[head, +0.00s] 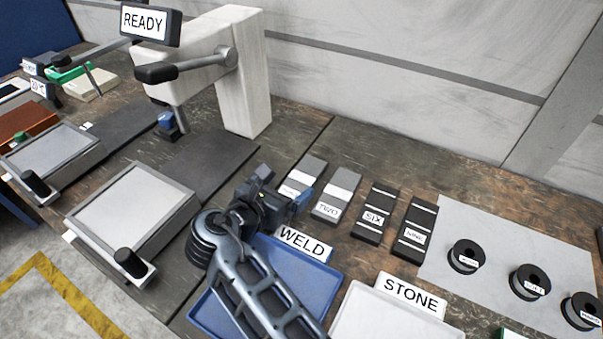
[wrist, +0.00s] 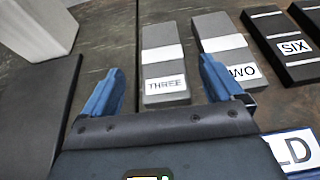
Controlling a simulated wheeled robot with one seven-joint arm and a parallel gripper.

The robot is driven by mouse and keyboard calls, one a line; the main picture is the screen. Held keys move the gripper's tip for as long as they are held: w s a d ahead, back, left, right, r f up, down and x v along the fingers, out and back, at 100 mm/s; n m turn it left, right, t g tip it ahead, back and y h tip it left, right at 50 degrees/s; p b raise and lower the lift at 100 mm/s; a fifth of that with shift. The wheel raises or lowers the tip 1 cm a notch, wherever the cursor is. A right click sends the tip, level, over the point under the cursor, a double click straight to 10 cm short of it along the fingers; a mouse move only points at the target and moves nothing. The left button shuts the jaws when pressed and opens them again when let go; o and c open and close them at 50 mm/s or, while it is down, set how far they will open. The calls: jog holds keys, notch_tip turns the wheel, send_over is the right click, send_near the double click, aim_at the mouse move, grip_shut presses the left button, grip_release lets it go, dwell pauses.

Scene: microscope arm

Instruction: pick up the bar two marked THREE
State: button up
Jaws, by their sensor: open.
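The bar marked THREE (wrist: 163,62) is light grey with a white band across it and a white label at its near end. In the wrist view it lies flat on the table, between the lines of my two blue fingers. In the head view this bar (head: 313,166) is the leftmost of the row, its near end partly hidden by my gripper. My gripper (head: 283,185) is open and empty at the near end of that bar.
The TWO bar stands close on the right, then dark bars marked SIX (head: 374,213) and NINE (head: 412,232). A blue WELD tray (head: 322,283) and white STONE tray (head: 375,318) lie nearer. Black spools (head: 465,257) are far right. A dark mat (wrist: 32,110) lies left.

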aim_at(303, 175)
jog(key=x, duration=0.6)
jog(key=shift+s+f, duration=0.15)
jog(key=shift+f, duration=0.15)
grip_shut()
dwell(0.6)
jog(key=shift+r, duration=0.2)
